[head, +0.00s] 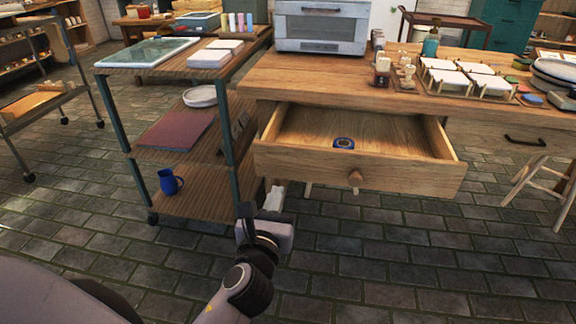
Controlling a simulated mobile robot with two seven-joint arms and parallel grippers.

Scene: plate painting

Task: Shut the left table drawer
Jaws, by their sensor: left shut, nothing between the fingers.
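My right gripper is not in view.
A wheeled shelf cart (190,204) stands left of the drawer, holding a blue mug (170,181) and a red-brown board (175,130). A small oven (320,27) stands on the table. A stool (535,185) is at the right. The brick floor in front is clear.

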